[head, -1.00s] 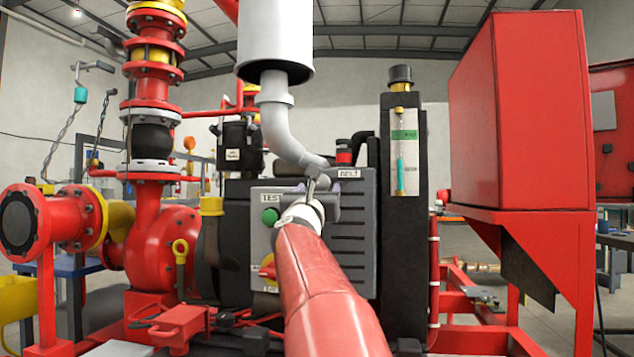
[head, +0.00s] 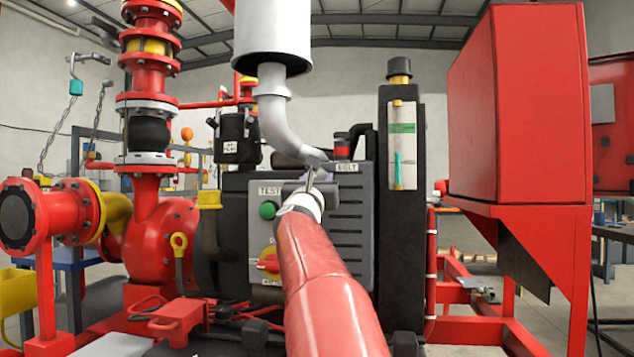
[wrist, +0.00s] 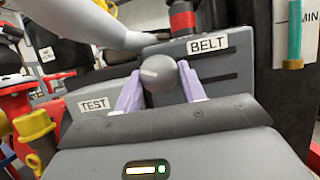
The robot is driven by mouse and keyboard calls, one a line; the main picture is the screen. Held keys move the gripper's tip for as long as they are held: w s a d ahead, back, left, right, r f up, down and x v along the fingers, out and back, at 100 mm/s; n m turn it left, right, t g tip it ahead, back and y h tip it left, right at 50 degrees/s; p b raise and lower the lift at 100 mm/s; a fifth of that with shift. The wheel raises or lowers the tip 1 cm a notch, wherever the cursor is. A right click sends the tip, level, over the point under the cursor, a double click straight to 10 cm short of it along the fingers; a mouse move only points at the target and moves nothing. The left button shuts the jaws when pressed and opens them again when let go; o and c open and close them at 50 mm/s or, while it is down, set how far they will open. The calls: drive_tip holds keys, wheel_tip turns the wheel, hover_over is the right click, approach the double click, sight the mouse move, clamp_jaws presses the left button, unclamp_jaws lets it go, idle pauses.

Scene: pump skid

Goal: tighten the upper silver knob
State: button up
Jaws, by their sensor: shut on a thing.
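The silver knob (wrist: 160,74) is a round grey knob with a pale pointer line. In the wrist view it sits between my gripper's two lavender fingers (wrist: 160,88), near the top of the grey panel (wrist: 215,68). My gripper is shut on the knob, one finger on each side. In the head view my gripper (head: 314,180) is at the upper part of the panel (head: 352,215), and my arm and gripper hide the knob there. A TEST plate (wrist: 94,104) is to the left and a BELT plate (wrist: 208,44) to the upper right.
A green button (head: 267,210) and a red rotary handle on yellow (head: 268,262) are left of my arm on the panel. A pale bent pipe (head: 280,125) comes down close above my gripper. A black column with a gauge tube (head: 404,150) stands to the right.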

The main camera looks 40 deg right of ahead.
drive_tip(key=shift+n, duration=0.3)
drive_tip(key=n+t+y, duration=0.1)
drive_tip(key=n+y, duration=0.1)
drive_tip(key=n, duration=0.2)
drive_tip(key=n+t+y, duration=0.1)
drive_tip(key=n+y, duration=0.1)
drive_tip(key=n, duration=0.3)
drive_tip(key=n+t+y, duration=0.1)
drive_tip(key=n+y, duration=0.1)
drive_tip(key=n, duration=0.2)
drive_tip(key=shift+s+d+r+n+b, duration=0.25)
drive_tip(key=shift+r+n+b, duration=0.05)
drive_tip(key=shift+b, duration=0.05)
drive_tip(key=n+y+p, duration=0.1)
drive_tip(key=n, duration=0.1)
drive_tip(key=n+p, duration=0.1)
drive_tip(key=n, duration=0.1)
drive_tip(key=n+g+y+p, duration=0.1)
drive_tip(key=n+p, duration=0.1)
drive_tip(key=n, duration=0.1)
drive_tip(key=shift+r+y, duration=0.3)
drive_tip(key=n+g, duration=0.1)
drive_tip(key=n, duration=0.1)
drive_tip(key=n+p, duration=0.1)
drive_tip(key=n, duration=0.1)
drive_tip(key=shift+g+y, duration=0.3)
drive_tip(key=shift+g, duration=0.1)
drive_tip(key=o, duration=1)
drive_tip(key=shift+c, duration=0.2)
